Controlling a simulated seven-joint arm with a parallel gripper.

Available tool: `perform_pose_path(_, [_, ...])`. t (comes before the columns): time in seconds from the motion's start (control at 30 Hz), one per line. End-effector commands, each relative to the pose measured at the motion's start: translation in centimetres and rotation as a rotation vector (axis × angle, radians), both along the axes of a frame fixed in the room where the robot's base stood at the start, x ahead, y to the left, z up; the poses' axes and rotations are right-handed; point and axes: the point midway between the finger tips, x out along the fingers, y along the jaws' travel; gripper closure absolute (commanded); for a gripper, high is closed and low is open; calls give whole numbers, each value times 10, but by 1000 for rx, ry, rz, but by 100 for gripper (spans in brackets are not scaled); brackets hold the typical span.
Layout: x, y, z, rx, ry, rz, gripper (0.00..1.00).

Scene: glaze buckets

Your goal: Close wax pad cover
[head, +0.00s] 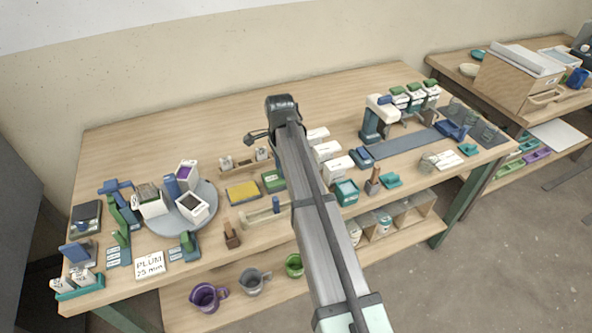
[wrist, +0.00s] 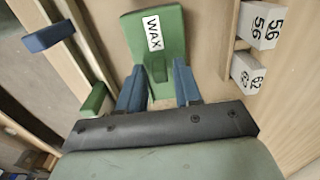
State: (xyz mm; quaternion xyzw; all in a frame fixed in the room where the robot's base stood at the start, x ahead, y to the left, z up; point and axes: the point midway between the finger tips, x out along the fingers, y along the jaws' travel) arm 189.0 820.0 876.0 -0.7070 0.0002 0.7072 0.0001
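The green wax pad cover (wrist: 172,30) with a white "WAX" label is straight ahead of my gripper in the wrist view. A small darker green tab (wrist: 159,68) sticks out at its near edge. My gripper (wrist: 158,75) is open, its two blue fingers on either side of the tab with gaps showing. I cannot tell how far the tips are above the cover. In the head view a green piece with a white mark (head: 272,181) lies beside a yellow pad (head: 242,191). My gripper's fingers are not clear there, as my arm blocks part of the bench.
White blocks marked with numbers (wrist: 260,25) stand to the right in the wrist view. A blue block (wrist: 48,36) and a green block (wrist: 93,100) are at the left. A wooden stamp (head: 231,236) and a turntable (head: 205,221) stand left of my arm.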

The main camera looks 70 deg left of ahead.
Motion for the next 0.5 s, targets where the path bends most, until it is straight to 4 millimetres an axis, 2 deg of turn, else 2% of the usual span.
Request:
perform_pose_path(0.3, [0, 0, 1, 0, 0, 0, 62])
perform_pose_path(0.5, [0, 1, 12, 1, 0, 0, 62])
